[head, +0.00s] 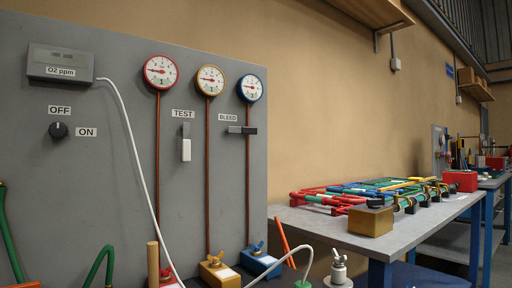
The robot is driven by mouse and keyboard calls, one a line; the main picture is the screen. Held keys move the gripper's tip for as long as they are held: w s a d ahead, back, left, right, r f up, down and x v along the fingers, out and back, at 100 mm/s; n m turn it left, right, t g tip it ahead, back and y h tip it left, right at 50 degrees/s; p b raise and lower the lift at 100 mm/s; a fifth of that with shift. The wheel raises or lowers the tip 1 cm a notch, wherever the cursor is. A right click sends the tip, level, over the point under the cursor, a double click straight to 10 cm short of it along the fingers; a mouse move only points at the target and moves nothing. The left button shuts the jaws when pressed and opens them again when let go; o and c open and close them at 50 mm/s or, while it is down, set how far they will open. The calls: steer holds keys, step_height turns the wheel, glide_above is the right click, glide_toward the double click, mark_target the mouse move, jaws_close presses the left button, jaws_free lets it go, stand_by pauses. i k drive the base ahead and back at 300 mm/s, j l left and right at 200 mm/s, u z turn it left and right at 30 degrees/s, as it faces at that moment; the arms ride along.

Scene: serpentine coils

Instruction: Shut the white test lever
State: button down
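The white test lever (186,149) is on the grey panel (115,195), under the TEST label (183,113). Its white handle hangs straight down from a dark mount. It stands between the copper pipes of the red and yellow gauges. To its right, a dark lever (242,130) under the BLEED label (228,117) lies horizontal. My gripper is not in view.
Red (161,71), yellow (210,80) and blue (250,88) gauges top the copper pipes. A white hose runs from the O2 meter (61,64) down across the panel. A table (340,230) with coloured coils is at right.

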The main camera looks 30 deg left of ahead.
mark_target(187, 142)
steer(key=k+u, duration=0.1)
steer(key=u, duration=1.5)
steer(key=k, duration=0.25)
